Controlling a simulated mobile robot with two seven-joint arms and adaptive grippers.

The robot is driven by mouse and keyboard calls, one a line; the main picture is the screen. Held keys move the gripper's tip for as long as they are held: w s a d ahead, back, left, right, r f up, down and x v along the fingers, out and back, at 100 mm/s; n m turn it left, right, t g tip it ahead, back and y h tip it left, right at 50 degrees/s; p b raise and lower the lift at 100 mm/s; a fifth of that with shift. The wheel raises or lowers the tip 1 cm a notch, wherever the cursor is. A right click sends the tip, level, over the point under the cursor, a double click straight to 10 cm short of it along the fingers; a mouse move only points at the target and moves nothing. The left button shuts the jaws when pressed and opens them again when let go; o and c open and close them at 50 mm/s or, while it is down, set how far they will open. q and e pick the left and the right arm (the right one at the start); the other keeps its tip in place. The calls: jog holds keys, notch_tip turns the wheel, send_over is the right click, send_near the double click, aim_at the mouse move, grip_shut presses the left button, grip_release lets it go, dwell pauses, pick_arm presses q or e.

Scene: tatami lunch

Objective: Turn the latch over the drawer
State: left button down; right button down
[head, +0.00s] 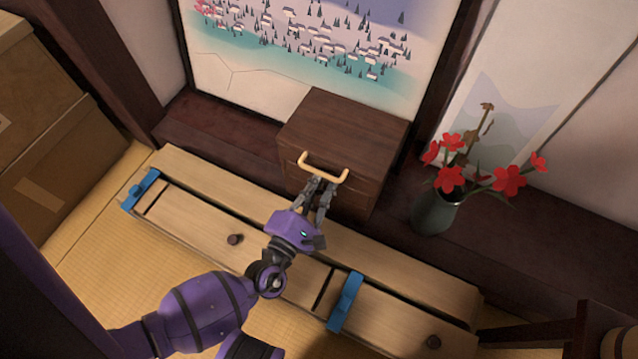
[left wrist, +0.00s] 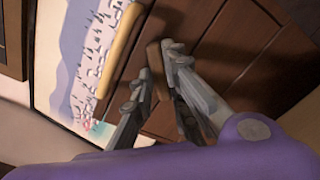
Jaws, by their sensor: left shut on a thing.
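The small dark brown chest (head: 343,135) stands on the ledge with a yellow bar handle (head: 323,170) on its front. The handle also shows in the left wrist view (left wrist: 122,48). My left gripper (head: 319,186) is at the chest front, just below the handle. In the left wrist view, its fingers (left wrist: 158,72) are shut on a small brown wooden piece, which looks like the latch (left wrist: 156,66). The latch is hidden behind the fingers and handle in the head view, so I cannot tell its exact angle there. My right gripper is out of view.
A long pale wooden box (head: 205,229) with blue clasps (head: 345,301) and round knobs lies below the chest. A vase (head: 435,211) with red flowers stands to the right. Cardboard boxes (head: 48,150) are at the left. Tatami (head: 110,275) is bare at lower left.

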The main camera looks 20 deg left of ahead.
pick_arm(q)
jog(key=n+b, duration=0.2)
jog(key=n, duration=0.3)
jog(key=shift+f+n, duration=0.1)
jog(key=shift+n, duration=0.2)
jog(key=shift+n+b, duration=0.8)
jog(key=shift+n, duration=1.3)
jog(key=c, duration=1.7)
grip_release()
jog(key=s, duration=1.2)
jog(key=shift+a, duration=0.2)
